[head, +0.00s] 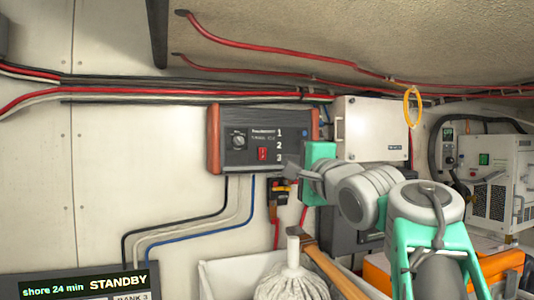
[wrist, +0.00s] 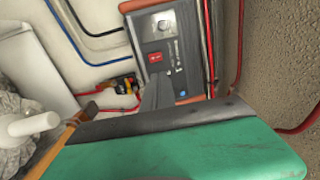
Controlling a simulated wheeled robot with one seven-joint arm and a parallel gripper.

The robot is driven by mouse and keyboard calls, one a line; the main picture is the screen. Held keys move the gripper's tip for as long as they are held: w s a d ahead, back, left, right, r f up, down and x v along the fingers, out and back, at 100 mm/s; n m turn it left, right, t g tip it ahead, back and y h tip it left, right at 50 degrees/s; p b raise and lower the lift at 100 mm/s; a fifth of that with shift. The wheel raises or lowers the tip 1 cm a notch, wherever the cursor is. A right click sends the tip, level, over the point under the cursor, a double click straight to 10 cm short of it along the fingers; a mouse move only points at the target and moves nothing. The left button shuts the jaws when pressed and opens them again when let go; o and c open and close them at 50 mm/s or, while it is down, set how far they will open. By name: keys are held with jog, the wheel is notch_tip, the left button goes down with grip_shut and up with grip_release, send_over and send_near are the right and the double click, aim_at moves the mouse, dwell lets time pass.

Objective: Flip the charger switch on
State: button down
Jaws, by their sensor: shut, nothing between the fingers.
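The charger (head: 226,158) is a dark grey box with orange-brown end caps, mounted on the white wall. Its red switch (head: 263,153) sits low on the front face, beside a round knob (head: 239,141); numbers 1, 2 and 3 run down the right side. I cannot tell which way the switch is set. The switch also shows in the wrist view (wrist: 155,57). My gripper (head: 289,169) is shut and empty at the charger's lower right, to the right of the switch. In the wrist view the fingers (wrist: 153,98) point toward the charger and appear apart from the switch.
A display (head: 80,285) at bottom left reads "shore 24 min" and "STANDBY". A mop (head: 292,272) and wooden handle (head: 335,268) stand in front. A white box (head: 372,129) and cables (head: 190,92) line the wall.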

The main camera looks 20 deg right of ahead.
aim_at(263, 149)
jog(key=w+p, duration=0.1)
jog(key=w, duration=0.3)
jog(key=w+r+p, duration=0.1)
jog(key=w+p, duration=0.1)
jog(key=w, duration=0.2)
jog(key=w+p, duration=0.2)
jog(key=w, duration=0.3)
jog(key=shift+w+r, duration=0.1)
jog(key=shift+r, duration=0.3)
jog(key=shift+w+f+p, duration=0.1)
jog(key=shift+w+p, duration=0.2)
jog(key=shift+w, duration=0.1)
jog(key=shift+w, duration=0.15)
jog(key=shift+s, duration=0.2)
jog(key=s+r+b, duration=0.2)
jog(key=s+b, duration=0.2)
jog(key=s, duration=0.9)
jog(key=shift+s, duration=0.35)
